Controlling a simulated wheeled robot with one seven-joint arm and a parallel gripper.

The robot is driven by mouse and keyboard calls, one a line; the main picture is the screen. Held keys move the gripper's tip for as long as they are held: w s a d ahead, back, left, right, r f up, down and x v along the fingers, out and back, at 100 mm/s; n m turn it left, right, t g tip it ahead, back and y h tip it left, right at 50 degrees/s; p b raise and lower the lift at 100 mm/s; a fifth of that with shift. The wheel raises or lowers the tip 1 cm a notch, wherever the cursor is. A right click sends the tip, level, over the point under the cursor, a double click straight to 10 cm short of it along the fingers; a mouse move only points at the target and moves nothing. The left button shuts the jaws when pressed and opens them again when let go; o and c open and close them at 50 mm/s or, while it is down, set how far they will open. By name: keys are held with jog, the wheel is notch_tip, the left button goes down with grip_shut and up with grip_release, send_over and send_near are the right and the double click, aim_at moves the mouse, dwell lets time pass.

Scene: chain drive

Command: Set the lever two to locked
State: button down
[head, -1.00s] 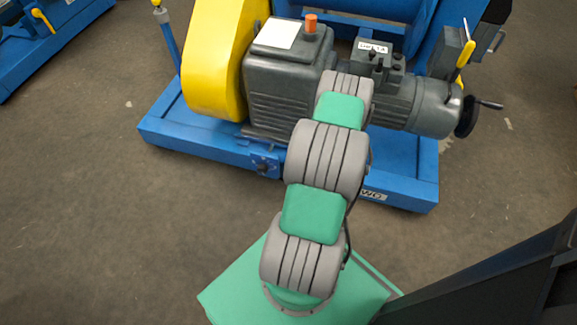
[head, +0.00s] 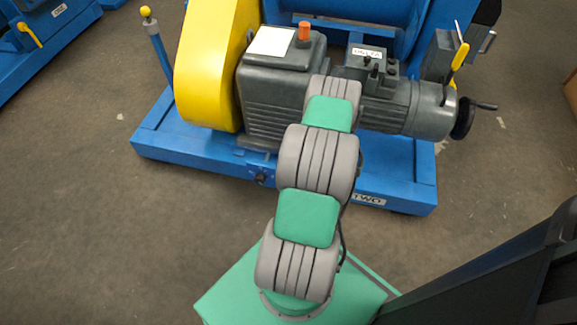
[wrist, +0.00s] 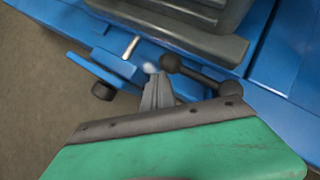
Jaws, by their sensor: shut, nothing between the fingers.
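My gripper (wrist: 156,92) is in the wrist view, its fingers shut and empty. Its tips are close to the round end of a dark lever with ball ends (wrist: 200,76), low on the blue base. I cannot tell whether they touch. A metal pin (wrist: 131,46) and a blue bracket plate (wrist: 92,68) with a black knob (wrist: 103,91) are to the left. The head view shows a "TWO" label (head: 368,201) on the front of the blue base (head: 200,153). My arm hides my gripper and the dark lever there.
A grey gearbox and motor (head: 280,85) and a yellow guard (head: 210,70) stand on the base. A yellow-handled lever (head: 460,57) and a handwheel (head: 464,118) are at the right. A yellow-knobbed post (head: 148,15) is at the left.

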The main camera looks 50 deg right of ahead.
jog(key=shift+w+r, duration=0.15)
jog(key=shift+r, duration=0.05)
